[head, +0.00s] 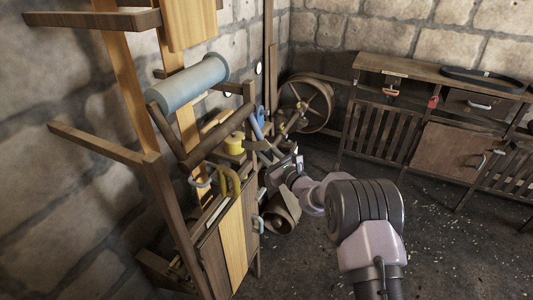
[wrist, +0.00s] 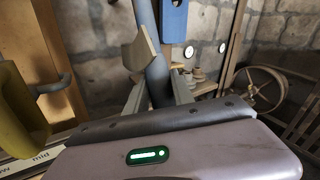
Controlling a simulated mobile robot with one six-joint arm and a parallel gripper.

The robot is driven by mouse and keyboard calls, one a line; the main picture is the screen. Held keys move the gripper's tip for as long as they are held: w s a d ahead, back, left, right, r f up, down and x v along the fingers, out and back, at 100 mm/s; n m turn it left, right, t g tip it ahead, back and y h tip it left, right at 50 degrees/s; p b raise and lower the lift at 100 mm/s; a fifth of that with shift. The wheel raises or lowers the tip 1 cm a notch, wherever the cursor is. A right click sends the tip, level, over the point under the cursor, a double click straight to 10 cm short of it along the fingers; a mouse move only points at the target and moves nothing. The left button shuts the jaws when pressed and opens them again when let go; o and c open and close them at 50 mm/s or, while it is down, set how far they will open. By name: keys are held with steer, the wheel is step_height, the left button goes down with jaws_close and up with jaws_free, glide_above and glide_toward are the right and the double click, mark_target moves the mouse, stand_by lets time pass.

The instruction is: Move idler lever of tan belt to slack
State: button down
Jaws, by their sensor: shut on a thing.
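My gripper (head: 272,158) is at the right side of the wooden belt-drive frame in the head view. In the wrist view my gripper (wrist: 157,92) is shut on a grey-blue lever (wrist: 150,50), which rises almost upright between the fingers. A tan belt (head: 234,245) runs down the front of the frame, and a tan strip (wrist: 45,60) stands at left in the wrist view. I cannot tell which belt the held lever serves. Its lower end is hidden by my gripper.
A pale blue roller (head: 190,83) lies across the frame. Yellow handles (head: 222,184) stand left of my gripper. A panel marked "mid" (wrist: 40,155) is at lower left in the wrist view. A spoked wheel (head: 308,103) and a bench (head: 440,75) stand behind. The floor at right is clear.

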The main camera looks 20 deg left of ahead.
steer(key=shift+f, duration=0.1)
steer(key=shift+a+f+b, duration=0.2)
steer(key=shift+f+b, duration=0.1)
steer(key=shift+b, duration=0.4)
steer(key=a+b, duration=0.1)
steer(key=b, duration=0.1)
steer(key=a+m+t+y+b, duration=0.1)
steer(key=a+b, duration=0.1)
steer(key=b, duration=0.1)
steer(key=a+m+t+y+b, duration=0.1)
steer(key=b, duration=0.2)
steer(key=shift+w+a+f, duration=0.2)
steer(key=shift+a+f, duration=0.1)
steer(key=c, duration=1.1)
jaws_free()
